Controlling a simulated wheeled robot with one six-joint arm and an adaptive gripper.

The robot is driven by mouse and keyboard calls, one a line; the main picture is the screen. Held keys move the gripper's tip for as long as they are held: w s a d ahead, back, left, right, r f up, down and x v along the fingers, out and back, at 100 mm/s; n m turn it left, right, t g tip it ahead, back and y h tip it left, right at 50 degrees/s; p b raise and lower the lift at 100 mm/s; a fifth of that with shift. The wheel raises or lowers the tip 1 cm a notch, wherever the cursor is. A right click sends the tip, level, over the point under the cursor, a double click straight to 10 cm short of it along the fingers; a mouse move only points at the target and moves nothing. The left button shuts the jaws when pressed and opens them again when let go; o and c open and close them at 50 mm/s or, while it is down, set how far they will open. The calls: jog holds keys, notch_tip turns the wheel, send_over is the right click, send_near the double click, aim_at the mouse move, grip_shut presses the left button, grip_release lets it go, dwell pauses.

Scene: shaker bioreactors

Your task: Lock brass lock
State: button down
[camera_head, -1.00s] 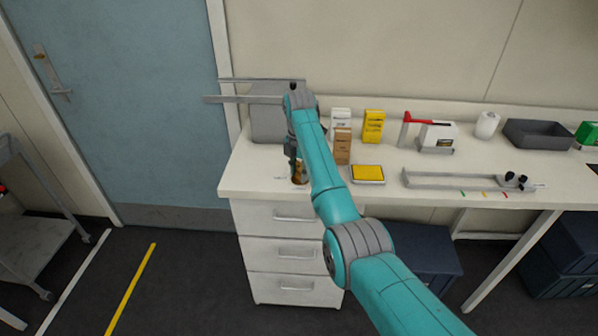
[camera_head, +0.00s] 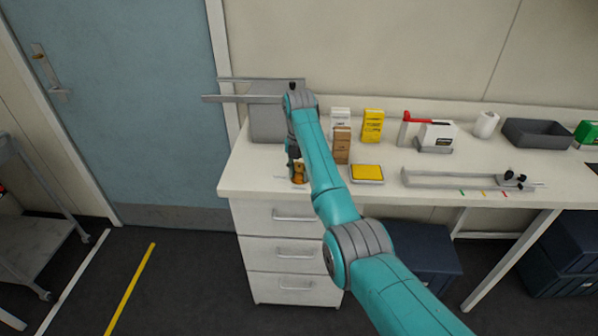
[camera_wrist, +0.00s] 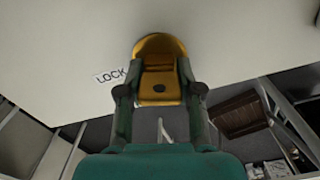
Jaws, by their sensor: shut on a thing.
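The brass lock (camera_wrist: 160,84) is a gold-coloured body with a rounded far end and a small dark spot on its near face. In the wrist view it lies between the two fingers of my gripper (camera_wrist: 160,92), which is shut on it. A label reading "LOCK" (camera_wrist: 110,75) is on the white surface just left of it. In the head view the brass lock (camera_head: 299,173) shows at the front left of the bench, beside my gripper (camera_head: 294,170), partly hidden by my arm. Whether the lock is locked cannot be told.
The white bench (camera_head: 256,178) has drawers below. A brown box (camera_head: 341,146), a yellow box (camera_head: 373,126) and a yellow-topped tray (camera_head: 367,173) stand right of my arm. A metal rail fixture (camera_head: 450,181) lies further right. A grey panel (camera_head: 266,122) stands behind the gripper.

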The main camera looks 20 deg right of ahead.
jog(key=shift+s+d+f, duration=0.1)
jog(key=shift+s+f, duration=0.05)
jog(key=shift+f, duration=0.1)
jog(key=n, duration=0.4)
jog(key=c, duration=0.9)
grip_release()
jog(key=shift+o, duration=1)
jog(key=shift+d, duration=0.1)
jog(key=shift+r, duration=0.15)
